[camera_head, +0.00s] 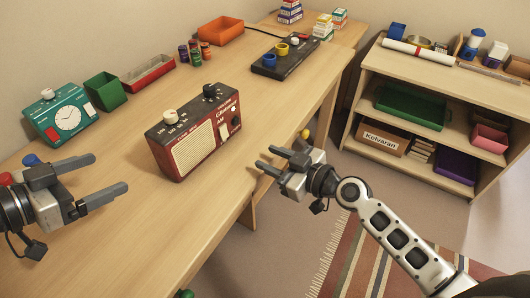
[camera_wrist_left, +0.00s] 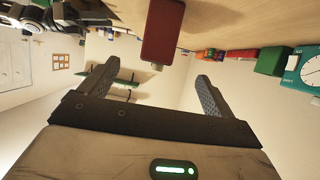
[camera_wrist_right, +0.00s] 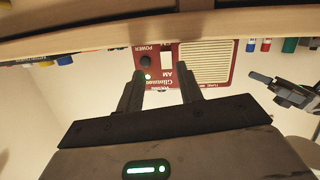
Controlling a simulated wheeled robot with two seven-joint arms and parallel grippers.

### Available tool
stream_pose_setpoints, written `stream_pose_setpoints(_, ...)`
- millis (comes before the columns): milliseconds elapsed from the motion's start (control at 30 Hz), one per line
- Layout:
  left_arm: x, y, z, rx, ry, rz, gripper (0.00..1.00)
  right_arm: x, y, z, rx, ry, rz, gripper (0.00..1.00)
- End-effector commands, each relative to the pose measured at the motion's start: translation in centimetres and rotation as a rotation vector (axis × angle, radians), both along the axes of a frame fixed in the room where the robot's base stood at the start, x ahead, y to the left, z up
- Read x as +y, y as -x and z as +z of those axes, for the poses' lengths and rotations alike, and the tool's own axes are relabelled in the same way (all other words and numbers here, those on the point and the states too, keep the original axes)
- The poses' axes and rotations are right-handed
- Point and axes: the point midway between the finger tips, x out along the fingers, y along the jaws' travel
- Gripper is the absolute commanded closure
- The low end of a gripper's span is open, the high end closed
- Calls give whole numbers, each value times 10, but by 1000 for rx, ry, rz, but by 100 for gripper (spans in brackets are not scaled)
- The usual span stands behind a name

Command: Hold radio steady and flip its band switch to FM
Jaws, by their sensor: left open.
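The red radio (camera_head: 186,156) stands upright on the wooden desk, with a cream grille and a white and a black knob on top. Its small white band switch (camera_head: 223,129) is on the front face by the AM lettering; it also shows upside down in the right wrist view (camera_wrist_right: 166,60), beside a dark power knob (camera_wrist_right: 146,63). My left gripper (camera_head: 111,172) is open and empty, left of the radio and apart from it; the radio's plain red end (camera_wrist_left: 163,30) faces it. My right gripper (camera_head: 264,158) is open and empty before the radio's front, near the desk edge.
A teal clock (camera_head: 58,116), a green bin (camera_head: 105,91), a red tray (camera_head: 148,73) and small cans (camera_head: 195,52) stand behind the radio. A dark board with knobs (camera_head: 285,58) lies farther right. A shelf unit (camera_head: 440,100) stands beyond the desk. Desk around the radio is clear.

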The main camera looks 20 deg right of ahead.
Motion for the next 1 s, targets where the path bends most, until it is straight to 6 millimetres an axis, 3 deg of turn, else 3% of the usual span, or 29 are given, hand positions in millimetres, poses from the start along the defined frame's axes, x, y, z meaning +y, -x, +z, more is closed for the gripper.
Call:
stream_pose_setpoints(233, 0, 0, 0, 0, 0, 0, 11, 12, -12, 8, -5, -103, 35, 64)
stream_pose_setpoints(567, -4, -4, -2, 0, 2, 2, 11, 13, -13, 8, -3, -120, 38, 64)
stream_pose_setpoints(1000, -62, -48, -31, -1, 3, -1, 11, 13, -13, 9, -3, -121, 38, 64)
